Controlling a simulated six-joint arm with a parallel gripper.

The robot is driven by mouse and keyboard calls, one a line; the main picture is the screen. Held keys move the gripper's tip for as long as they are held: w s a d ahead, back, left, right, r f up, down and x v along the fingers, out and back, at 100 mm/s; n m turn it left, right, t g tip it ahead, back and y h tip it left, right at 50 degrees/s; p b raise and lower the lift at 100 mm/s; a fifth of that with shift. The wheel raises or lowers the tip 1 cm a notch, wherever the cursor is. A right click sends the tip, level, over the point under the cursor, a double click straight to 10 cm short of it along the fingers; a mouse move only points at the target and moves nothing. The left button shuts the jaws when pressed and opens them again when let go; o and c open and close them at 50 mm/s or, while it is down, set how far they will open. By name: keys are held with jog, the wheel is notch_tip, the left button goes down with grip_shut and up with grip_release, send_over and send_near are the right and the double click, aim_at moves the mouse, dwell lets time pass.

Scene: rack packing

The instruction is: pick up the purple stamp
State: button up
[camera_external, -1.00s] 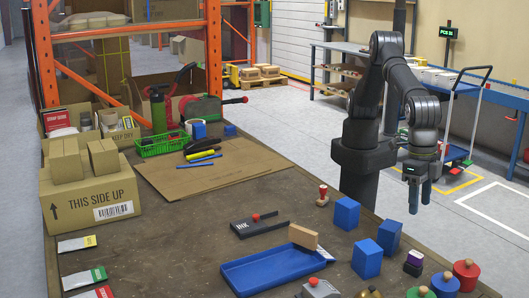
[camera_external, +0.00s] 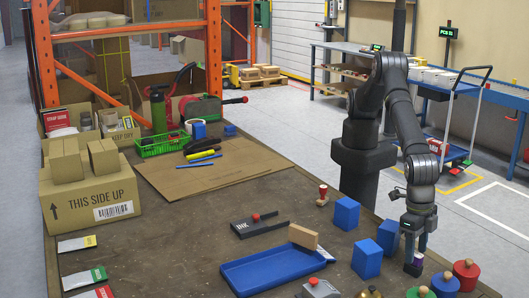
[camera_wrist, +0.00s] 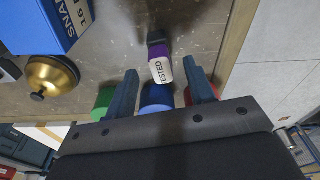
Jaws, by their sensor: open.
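The purple stamp (camera_external: 418,260) stands on the table near its right edge, with a black lower part and a purple upper part. In the wrist view the purple stamp (camera_wrist: 159,51) shows a white end lettered "ESTED", with its first letter not readable. My gripper (camera_external: 414,252) points down right over the stamp and partly hides it. In the wrist view my gripper (camera_wrist: 163,73) has its two fingers spread apart, with the white end just ahead of and between their tips. I cannot tell whether a finger touches it.
Blue blocks (camera_external: 367,259) stand to the left of the stamp. Round weights in red (camera_external: 466,273), blue (camera_external: 445,285) and green with knobs stand close on its near side. A blue tray (camera_external: 265,272) lies further left. A brass dome (camera_wrist: 52,76) shows in the wrist view.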

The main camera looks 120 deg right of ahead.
aim_at(416, 253)
jog(key=f, duration=0.4)
jog(key=shift+s+a+f, duration=0.1)
jog(key=shift+a+f, duration=0.05)
jog(key=shift+a, duration=0.1)
jog(key=c, duration=1.1)
grip_shut()
